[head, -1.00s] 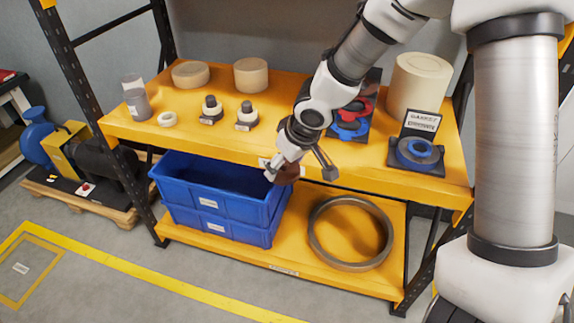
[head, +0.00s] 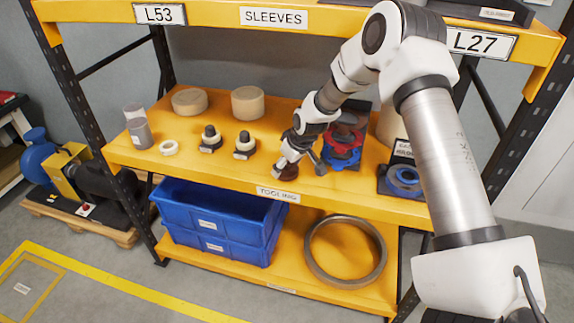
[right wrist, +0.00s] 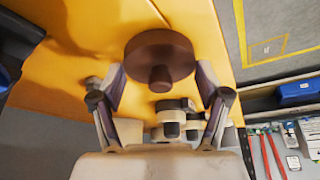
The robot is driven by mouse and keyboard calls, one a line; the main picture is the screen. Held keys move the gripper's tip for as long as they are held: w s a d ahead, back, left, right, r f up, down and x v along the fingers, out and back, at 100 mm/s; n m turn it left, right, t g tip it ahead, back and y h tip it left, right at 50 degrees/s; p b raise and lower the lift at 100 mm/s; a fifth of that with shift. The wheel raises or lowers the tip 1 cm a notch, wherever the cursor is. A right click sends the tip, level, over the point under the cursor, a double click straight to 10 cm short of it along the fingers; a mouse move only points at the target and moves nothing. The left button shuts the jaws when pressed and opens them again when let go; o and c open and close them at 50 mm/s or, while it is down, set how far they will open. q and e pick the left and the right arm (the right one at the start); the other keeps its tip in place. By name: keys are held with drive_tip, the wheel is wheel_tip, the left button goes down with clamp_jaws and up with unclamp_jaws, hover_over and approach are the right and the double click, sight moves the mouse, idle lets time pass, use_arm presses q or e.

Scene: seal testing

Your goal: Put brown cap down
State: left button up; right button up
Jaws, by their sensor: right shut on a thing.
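The brown cap (head: 288,173) is a dark round disc with a small knob. It is over the front part of the yellow upper shelf (head: 225,172) in the head view. My right gripper (head: 283,160) is shut on it, with a finger on each side. In the right wrist view the cap (right wrist: 160,50) sits between the fingertips of my right gripper (right wrist: 161,75), knob facing the camera. I cannot tell whether the cap touches the shelf. My left gripper is not in view.
Two black-and-cream fittings (head: 244,146) stand left of the cap. Red and blue rings (head: 342,154) are on a dark stand close to its right. A blue ring (head: 404,177) lies farther right. Blue bins (head: 215,222) and a large metal ring (head: 345,280) are below.

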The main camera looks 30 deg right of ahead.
drive_tip(key=o, duration=1.2)
